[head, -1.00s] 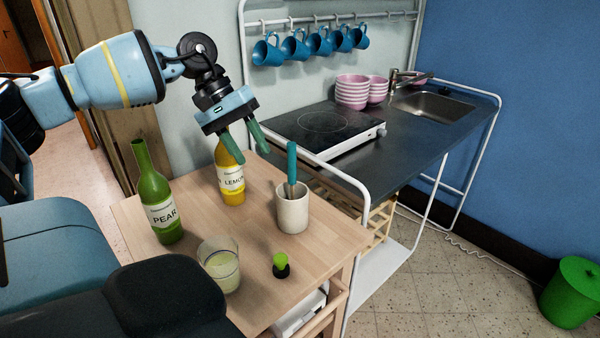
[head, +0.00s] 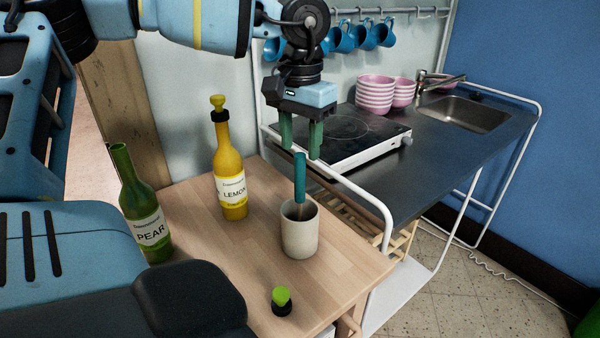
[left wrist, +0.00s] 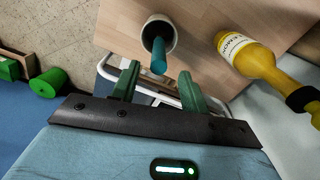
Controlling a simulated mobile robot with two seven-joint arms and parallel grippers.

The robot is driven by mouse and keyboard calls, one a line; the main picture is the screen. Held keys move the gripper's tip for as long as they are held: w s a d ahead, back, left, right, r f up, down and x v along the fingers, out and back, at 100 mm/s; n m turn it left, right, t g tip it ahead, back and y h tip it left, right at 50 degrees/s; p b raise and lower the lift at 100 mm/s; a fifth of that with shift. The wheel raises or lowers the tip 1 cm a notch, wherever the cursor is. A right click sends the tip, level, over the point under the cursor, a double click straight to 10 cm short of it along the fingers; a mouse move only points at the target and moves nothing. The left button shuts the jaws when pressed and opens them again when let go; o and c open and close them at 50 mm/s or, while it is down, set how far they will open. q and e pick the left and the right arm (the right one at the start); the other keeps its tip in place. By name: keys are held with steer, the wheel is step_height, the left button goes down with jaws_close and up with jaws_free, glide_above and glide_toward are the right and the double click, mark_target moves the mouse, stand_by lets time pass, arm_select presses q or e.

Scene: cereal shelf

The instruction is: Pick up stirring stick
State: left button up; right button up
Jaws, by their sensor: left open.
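The stirring stick (head: 300,178) has a teal handle and stands nearly upright in a pale cup (head: 300,236) on the wooden cart top. It also shows in the left wrist view (left wrist: 158,56), its handle end pointing toward the gripper. My left gripper (head: 300,152) points down with its green fingers just above the handle's top. In the left wrist view the fingers (left wrist: 158,82) are apart, with the handle end near the gap between them and nothing held. The stick's lower end is hidden inside the cup. My right gripper is not in view.
A yellow lemon bottle (head: 230,175) and a green pear bottle (head: 146,215) stand left of the cup. A green-topped stopper (head: 281,300) is in front. A white rail (head: 350,188) and the counter with a hob (head: 345,135) lie behind.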

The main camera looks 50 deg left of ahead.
mark_target(301, 170)
arm_select(q)
steer(key=shift+w+f, duration=0.1)
steer(key=shift+f, duration=0.5)
steer(key=shift+d+f+p, duration=0.15)
steer(key=shift+f+p, duration=0.35)
steer(key=shift+f, duration=2.1)
jaws_close()
